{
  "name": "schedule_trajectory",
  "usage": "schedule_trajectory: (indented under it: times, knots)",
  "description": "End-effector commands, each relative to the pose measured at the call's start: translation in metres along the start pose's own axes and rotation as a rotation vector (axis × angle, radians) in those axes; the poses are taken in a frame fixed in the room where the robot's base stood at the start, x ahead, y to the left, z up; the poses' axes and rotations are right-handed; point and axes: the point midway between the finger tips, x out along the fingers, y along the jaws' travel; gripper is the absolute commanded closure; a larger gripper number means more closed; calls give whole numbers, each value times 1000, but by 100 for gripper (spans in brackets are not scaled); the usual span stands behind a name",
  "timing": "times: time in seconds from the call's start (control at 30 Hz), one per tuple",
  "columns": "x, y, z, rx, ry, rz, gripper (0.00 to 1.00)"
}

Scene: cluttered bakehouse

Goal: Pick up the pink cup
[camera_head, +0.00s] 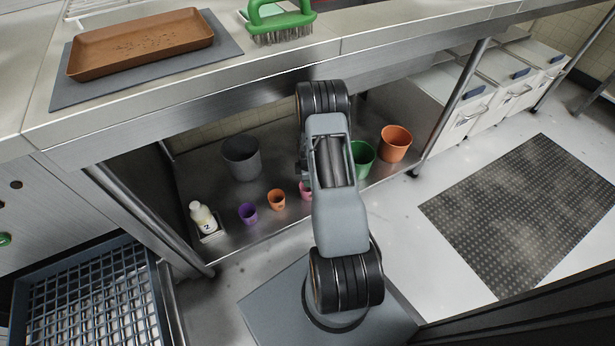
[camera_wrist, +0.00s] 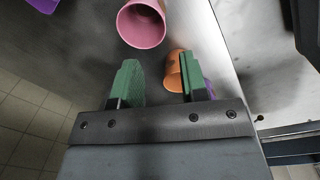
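The pink cup (camera_head: 305,190) stands on the low shelf in the head view, mostly hidden behind my arm. In the wrist view the pink cup (camera_wrist: 142,26) is at the top, beyond the fingertips, its open mouth showing and its upper edge cut off. My gripper (camera_wrist: 158,64) is open, with two green fingers apart and nothing between them. The pink cup is apart from both fingers. An orange cup (camera_wrist: 173,71) is close by the right finger, partly hidden by it; I cannot tell whether they touch. My gripper is hidden in the head view.
The shelf also holds an orange cup (camera_head: 276,200), a purple cup (camera_head: 248,213), a grey bucket (camera_head: 241,158), a green bucket (camera_head: 363,158), an orange bucket (camera_head: 395,144) and a bottle (camera_head: 202,216). The steel counter (camera_head: 270,68) overhangs the shelf. A table leg (camera_head: 456,108) stands right.

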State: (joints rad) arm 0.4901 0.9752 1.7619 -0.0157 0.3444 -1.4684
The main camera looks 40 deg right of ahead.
Motion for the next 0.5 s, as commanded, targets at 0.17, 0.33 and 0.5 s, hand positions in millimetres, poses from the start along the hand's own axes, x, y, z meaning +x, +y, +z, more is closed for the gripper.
schedule_trajectory:
  times: [0.17,0.33,0.5]
  knots:
    - [3,0,-1,-1,0,0,60]
    - [22,-1,0,1,0,-2,60]
    - [53,-1,1,2,0,-2,60]
